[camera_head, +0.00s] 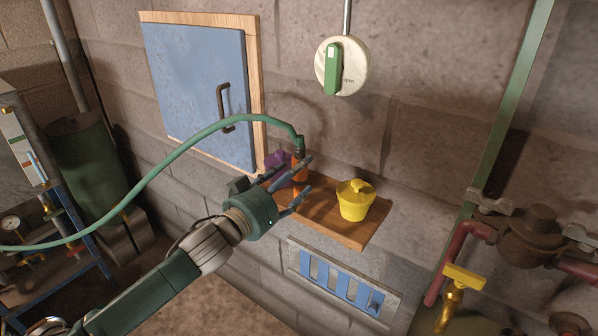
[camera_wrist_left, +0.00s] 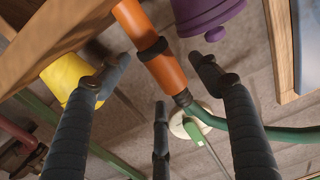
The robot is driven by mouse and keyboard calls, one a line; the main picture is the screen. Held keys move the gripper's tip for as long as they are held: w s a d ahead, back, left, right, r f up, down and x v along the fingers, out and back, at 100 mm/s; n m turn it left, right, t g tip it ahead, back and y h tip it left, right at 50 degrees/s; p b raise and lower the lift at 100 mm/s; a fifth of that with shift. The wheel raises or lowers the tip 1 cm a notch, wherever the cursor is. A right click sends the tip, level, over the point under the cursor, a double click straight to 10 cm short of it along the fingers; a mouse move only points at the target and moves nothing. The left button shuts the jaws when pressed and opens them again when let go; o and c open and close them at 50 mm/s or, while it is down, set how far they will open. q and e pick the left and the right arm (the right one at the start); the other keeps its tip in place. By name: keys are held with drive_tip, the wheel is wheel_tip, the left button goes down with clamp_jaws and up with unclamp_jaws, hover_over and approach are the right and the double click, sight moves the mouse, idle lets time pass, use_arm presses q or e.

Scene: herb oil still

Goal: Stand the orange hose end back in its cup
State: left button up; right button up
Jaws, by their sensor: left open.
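The orange hose end (camera_head: 300,171) hangs roughly upright on the green hose (camera_head: 190,141), close to the wooden shelf (camera_head: 330,220). In the left wrist view the orange hose end (camera_wrist_left: 167,73) has a dark ring around it, and the hose leaves its dark tip. My left gripper (camera_head: 300,181) is open, with its fingers on either side of the hose end. In the wrist view the gripper (camera_wrist_left: 160,62) shows gaps between its fingers and the orange part. I cannot tell whether the lower orange part is the cup or the hose end. My right gripper is not in view.
A yellow lidded pot (camera_head: 355,201) stands on the shelf to the right. A purple object (camera_head: 277,160) is close behind the hose end; it also shows in the wrist view (camera_wrist_left: 207,16). A blue cabinet door (camera_head: 198,92) and a green-handled switch (camera_head: 342,66) are on the wall.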

sight(303, 183)
use_arm(q)
drive_tip(key=x, duration=0.3)
drive_tip(key=shift+w+d, duration=0.15)
drive_tip(key=shift+r, duration=0.1)
drive_tip(key=shift+c, duration=0.8)
drive_tip(key=c, duration=1.3)
